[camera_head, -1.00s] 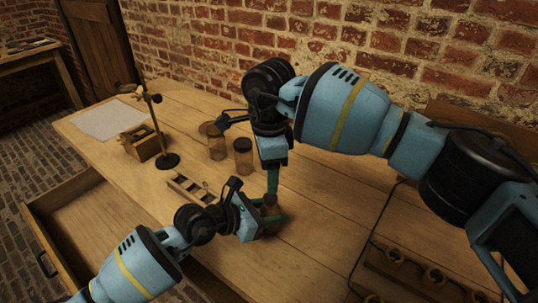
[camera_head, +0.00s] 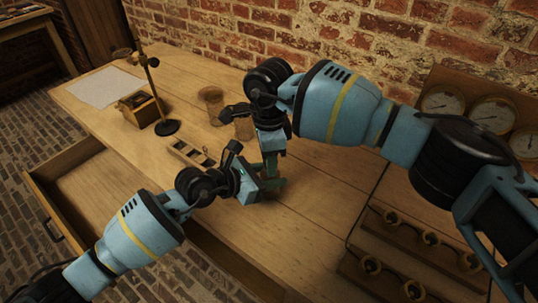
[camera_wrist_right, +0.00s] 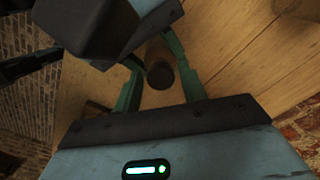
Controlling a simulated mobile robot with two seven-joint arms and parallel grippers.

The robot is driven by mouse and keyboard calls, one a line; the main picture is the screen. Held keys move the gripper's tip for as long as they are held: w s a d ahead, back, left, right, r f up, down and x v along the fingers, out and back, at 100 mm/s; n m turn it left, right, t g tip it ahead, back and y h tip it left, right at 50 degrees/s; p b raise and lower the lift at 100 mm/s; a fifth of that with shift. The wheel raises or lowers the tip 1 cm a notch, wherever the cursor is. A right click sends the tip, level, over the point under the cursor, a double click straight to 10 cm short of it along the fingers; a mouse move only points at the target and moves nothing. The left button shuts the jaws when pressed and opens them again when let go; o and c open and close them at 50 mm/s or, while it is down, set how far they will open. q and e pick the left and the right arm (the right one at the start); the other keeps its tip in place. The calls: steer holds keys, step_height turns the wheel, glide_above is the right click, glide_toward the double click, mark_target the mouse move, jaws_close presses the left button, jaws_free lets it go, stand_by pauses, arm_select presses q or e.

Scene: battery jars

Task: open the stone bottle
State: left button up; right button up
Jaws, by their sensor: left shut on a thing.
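The stone bottle is almost wholly hidden in the head view, behind my two grippers over the middle of the table. In the right wrist view a dark, round, brownish top (camera_wrist_right: 160,74), probably the bottle's, shows between my right gripper's fingers. My left gripper (camera_head: 272,184) is shut on the bottle low down, its green fingers reaching in from the left. My right gripper (camera_head: 270,163) points down from above, just over the left one. In the right wrist view its green fingers (camera_wrist_right: 163,85) stand apart on both sides of the round top, with visible gaps.
Behind the grippers stand glass jars (camera_head: 210,103). A small slotted wooden rack (camera_head: 190,154) lies left of them. A stand (camera_head: 155,90), a wooden box (camera_head: 138,107) and paper (camera_head: 103,87) are farther left. A drawer (camera_head: 75,185) is open. Gauges (camera_head: 494,115) stand at right.

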steer(key=c, duration=0.8)
steer(key=shift+c, duration=0.2)
steer(key=shift+r, duration=0.2)
steer(key=shift+r, duration=0.95)
steer(key=shift+r, duration=2.05)
arm_select(q)
steer(key=o, duration=1.5)
steer(key=shift+c, duration=0.2)
